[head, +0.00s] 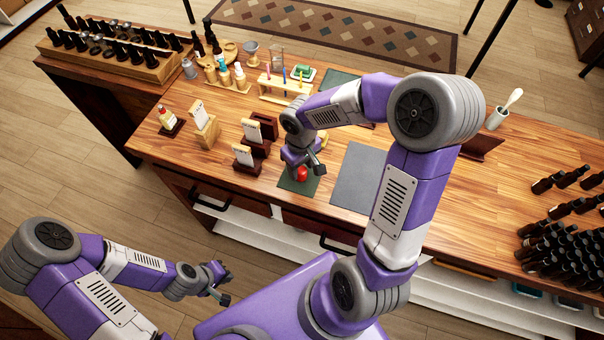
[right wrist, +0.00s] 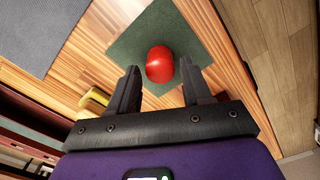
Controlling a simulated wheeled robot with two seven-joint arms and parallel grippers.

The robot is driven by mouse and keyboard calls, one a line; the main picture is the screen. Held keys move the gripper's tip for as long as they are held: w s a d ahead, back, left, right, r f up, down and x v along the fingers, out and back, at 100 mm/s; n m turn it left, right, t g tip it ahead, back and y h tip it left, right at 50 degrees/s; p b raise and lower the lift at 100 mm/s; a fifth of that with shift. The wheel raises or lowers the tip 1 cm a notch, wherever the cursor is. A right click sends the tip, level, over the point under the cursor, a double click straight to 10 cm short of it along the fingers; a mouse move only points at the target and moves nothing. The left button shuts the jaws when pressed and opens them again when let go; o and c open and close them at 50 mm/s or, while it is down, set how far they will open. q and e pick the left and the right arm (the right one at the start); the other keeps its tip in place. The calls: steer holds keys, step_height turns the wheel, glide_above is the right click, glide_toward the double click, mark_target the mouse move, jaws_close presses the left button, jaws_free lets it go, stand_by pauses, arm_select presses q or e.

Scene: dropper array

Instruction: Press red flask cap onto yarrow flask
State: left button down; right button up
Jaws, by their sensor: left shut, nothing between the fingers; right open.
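A round red cap (head: 302,174) shows on the dark green mat (head: 288,184) near the table's front edge. In the right wrist view the red cap (right wrist: 159,64) lies just beyond the fingertips, over the green mat (right wrist: 128,48). Whether a flask stands under it is hidden. My right gripper (right wrist: 160,74) is open, its fingers on either side of the near part of the cap, apart from it. In the head view this gripper (head: 304,168) points down at the cap. My left gripper (head: 222,292) is shut and empty, off the table's front. I cannot tell which vessel is the yarrow flask.
A small labelled bottle (head: 167,116) stands on a dark coaster at the left. Card holders (head: 246,155) stand left of the green mat. A grey mat (head: 357,178) lies to its right. A yellow object (right wrist: 95,101) is near the right gripper. Dark bottles (head: 560,235) crowd the far right.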

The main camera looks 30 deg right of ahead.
mark_target(301, 170)
steer(key=shift+c, duration=0.5)
steer(key=c, duration=0.8)
steer(key=shift+o, duration=0.2)
steer(key=shift+r+p, duration=2)
steer(key=shift+r, duration=0.55)
steer(key=shift+f, duration=0.1)
